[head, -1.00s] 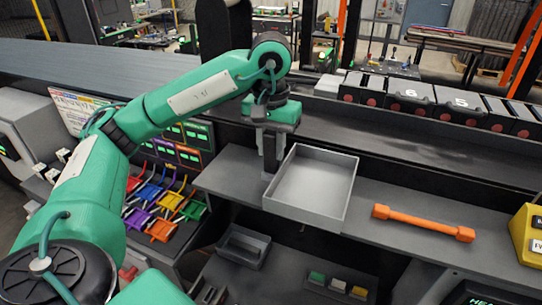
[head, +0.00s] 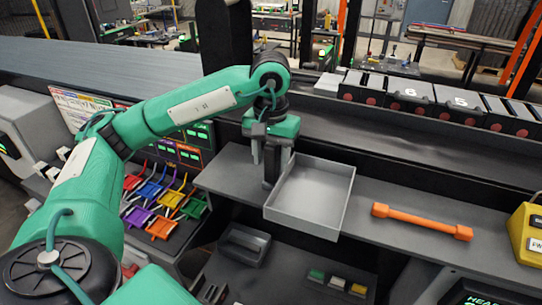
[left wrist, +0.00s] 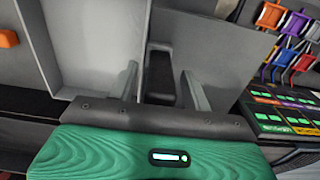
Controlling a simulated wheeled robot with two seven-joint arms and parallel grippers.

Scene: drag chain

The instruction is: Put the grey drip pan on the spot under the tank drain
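The grey drip pan (head: 312,193) is a shallow square tray on the grey shelf near the middle of the head view, its front corner at the shelf edge. It also shows at the left of the left wrist view (left wrist: 98,45). My left gripper (head: 269,163) points down at the pan's left side. In the left wrist view its two fingers (left wrist: 162,88) are apart, with a dark block (left wrist: 160,75) between them. I cannot tell whether they touch it, or whether it belongs to the pan. I cannot make out the tank drain. My right gripper is out of view.
An orange bar (head: 421,221) lies on the shelf right of the pan, with free shelf between. A dark grey bin (head: 243,246) sits lower down in front. Coloured clips (head: 165,200) hang at the left. A yellow box (head: 526,234) stands at the far right.

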